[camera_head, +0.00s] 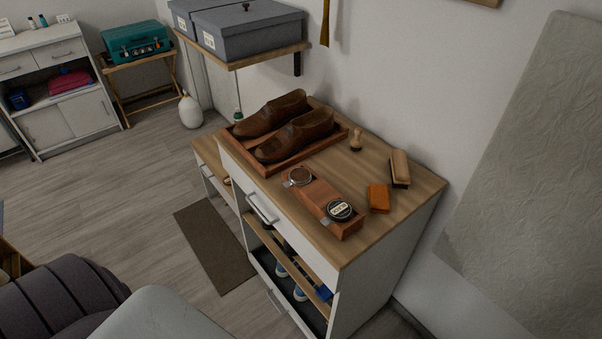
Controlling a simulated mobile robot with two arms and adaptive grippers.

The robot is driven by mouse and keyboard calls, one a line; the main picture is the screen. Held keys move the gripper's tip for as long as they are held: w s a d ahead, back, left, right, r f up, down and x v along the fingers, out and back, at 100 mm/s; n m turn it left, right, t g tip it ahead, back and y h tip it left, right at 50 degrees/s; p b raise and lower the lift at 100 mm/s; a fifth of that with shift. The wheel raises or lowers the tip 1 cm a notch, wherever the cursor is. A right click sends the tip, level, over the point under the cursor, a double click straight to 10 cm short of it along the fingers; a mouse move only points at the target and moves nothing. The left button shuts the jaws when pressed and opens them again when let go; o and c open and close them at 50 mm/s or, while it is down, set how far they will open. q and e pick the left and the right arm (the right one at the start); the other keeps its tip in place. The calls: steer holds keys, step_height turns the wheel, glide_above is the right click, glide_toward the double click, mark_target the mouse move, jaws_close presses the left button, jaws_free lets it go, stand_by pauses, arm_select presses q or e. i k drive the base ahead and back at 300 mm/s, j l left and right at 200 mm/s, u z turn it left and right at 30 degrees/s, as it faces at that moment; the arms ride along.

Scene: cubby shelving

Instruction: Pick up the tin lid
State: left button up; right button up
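A round dark lid with a pale label (339,210) rests on the near right end of a reddish-brown wooden block (318,194) on the cabinet top. I cannot tell whether a tin is under it. A round tin with a brown inside and metal rim (298,176) sits at the block's far left end. Neither of my grippers is in view.
A tray (337,138) with brown shoes (288,130) lies behind the block. An orange block (379,198), a brush (400,168) and a small wooden knob-like piece (356,140) stand to its right. A shelf with grey boxes (247,36) hangs above. The floor left of the cabinet (380,270) is mostly clear.

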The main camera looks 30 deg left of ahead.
mark_target(227, 179)
steer(key=u, duration=1.6)
steer(key=i+j+z, duration=0.1)
steer(key=z, duration=0.35)
steer(key=i+j+z, duration=0.15)
steer(key=z, duration=0.35)
steer(key=j+z, duration=0.15)
steer(key=z, duration=0.3)
steer(key=i, duration=0.05)
